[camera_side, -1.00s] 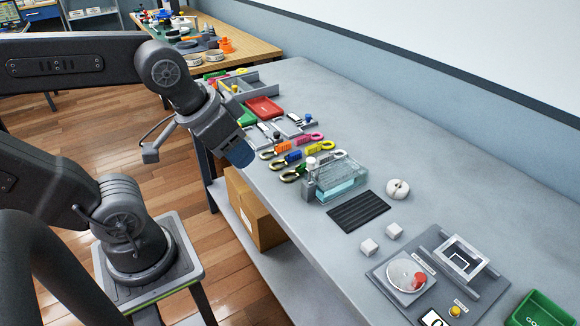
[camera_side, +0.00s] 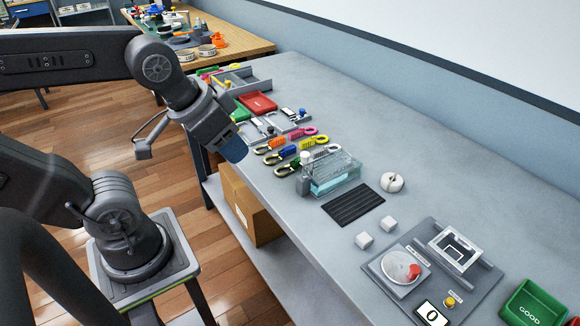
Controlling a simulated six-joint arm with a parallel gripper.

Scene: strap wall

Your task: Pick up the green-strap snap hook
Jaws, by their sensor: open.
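Several snap hooks with coloured straps lie in two short rows on the grey bench. The green-strap snap hook (camera_side: 287,169) seems to be the one at the near end of the front row, beside the clear tank. It is small, and its dark green strap is partly hidden by the tank's corner post. My gripper (camera_side: 235,152) hangs at the bench's front edge, left of the hooks and apart from them. It is open, and nothing shows in it. The gap between its fingers cannot be made out from this side.
Orange (camera_side: 275,144), blue (camera_side: 286,153), pink (camera_side: 303,133) and yellow (camera_side: 314,140) strap hooks lie close by. A clear tank (camera_side: 335,173) stands right of them. A red tray (camera_side: 259,103) and grey dividers lie behind. A black ribbed mat (camera_side: 353,205) lies toward the right.

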